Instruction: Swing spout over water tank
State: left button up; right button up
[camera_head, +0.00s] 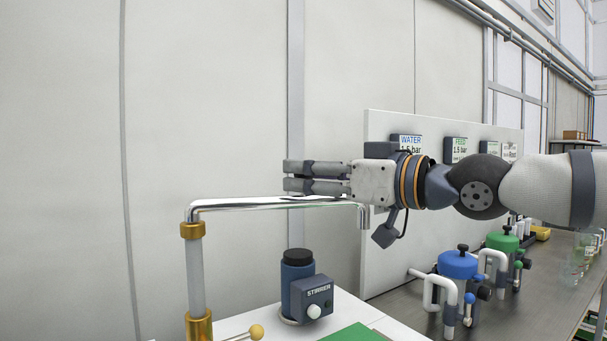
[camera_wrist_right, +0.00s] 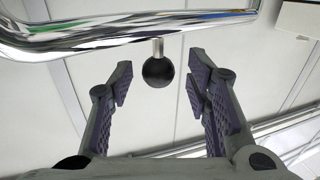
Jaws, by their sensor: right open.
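The chrome spout (camera_head: 270,203) runs level from a brass-collared post (camera_head: 196,275) on the left to a down-turned end on the right. In the right wrist view, the shiny spout (camera_wrist_right: 120,36) crosses the top, and a black ball knob (camera_wrist_right: 158,71) on a short stem hangs off it. My right gripper (camera_head: 287,177) is at the spout, its fingers pointing left just above the pipe in the head view. In the wrist view, its open fingers (camera_wrist_right: 158,78) stand either side of the knob, with gaps. I cannot identify a water tank. My left gripper is out of view.
A stirrer unit (camera_head: 302,287) stands on a white surface below the spout, near a green mat (camera_head: 355,333). A WATER gauge (camera_head: 407,143) is on the panel behind my wrist.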

jog(key=shift+x, duration=1.15)
jog(key=shift+d, duration=0.1)
grip_shut()
